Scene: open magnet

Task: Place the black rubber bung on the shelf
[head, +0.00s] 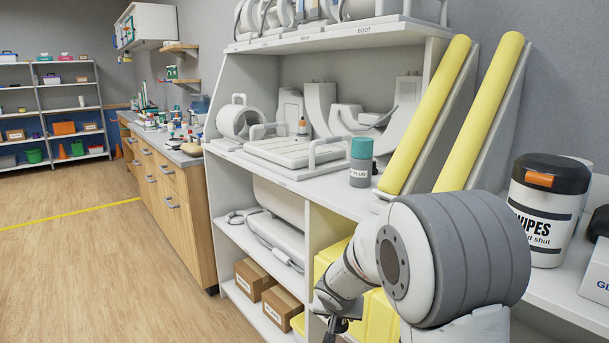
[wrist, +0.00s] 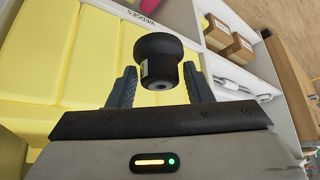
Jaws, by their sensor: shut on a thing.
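The black rubber bung (wrist: 158,62) is between the fingers of my gripper (wrist: 160,88) in the wrist view. It has a wide dark head, a narrower lower part and a small pale label on its side. My gripper is shut on it. In the head view my gripper (head: 335,326) is at the bottom edge, in front of the lower part of the white shelf unit (head: 228,180). The bung cannot be made out there. The unit's middle shelf carries coils and a grey bottle with a teal cap (head: 361,162).
Yellow wedges (wrist: 55,60) fill the lower bay beside my gripper, with cardboard boxes (head: 281,308) to the left. Yellow padded bars (head: 425,115) lean at the right, near a wipes tub (head: 540,212). Open wooden floor (head: 90,270) lies left.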

